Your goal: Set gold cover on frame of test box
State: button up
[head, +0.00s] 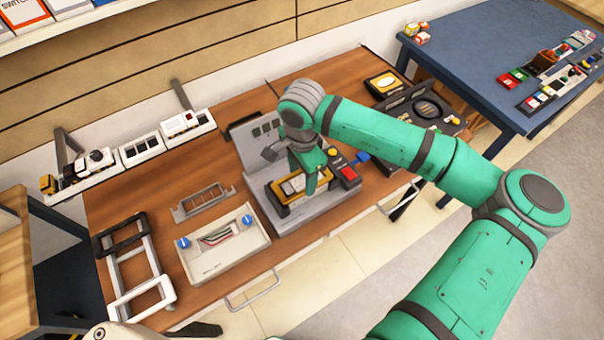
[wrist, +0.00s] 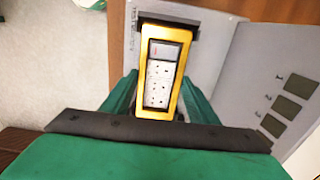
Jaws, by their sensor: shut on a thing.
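The gold cover (wrist: 185,70) is a rectangular rim, seen in the wrist view around a grey panel with sockets (wrist: 160,80). In the head view the gold cover (head: 277,193) lies over the dark frame of the test box (head: 287,210), on a grey stand. Dark frame also shows past the cover's far end in the wrist view (wrist: 170,20). My gripper (head: 314,185) is over the cover, its green fingers on both long sides in the wrist view (wrist: 160,92), shut on it. The fingers hide part of the cover; I cannot tell whether it touches the frame all round.
The grey stand's upright back plate (head: 250,140) rises close behind my gripper. A red-button control box (head: 347,174) is just right. A beige box with blue knobs (head: 222,245) and a white rack (head: 140,280) stand left. A black case (head: 425,110) is farther right.

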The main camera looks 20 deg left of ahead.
dwell(0.3)
jog(key=o, duration=1.1)
jog(key=shift+r, duration=2.95)
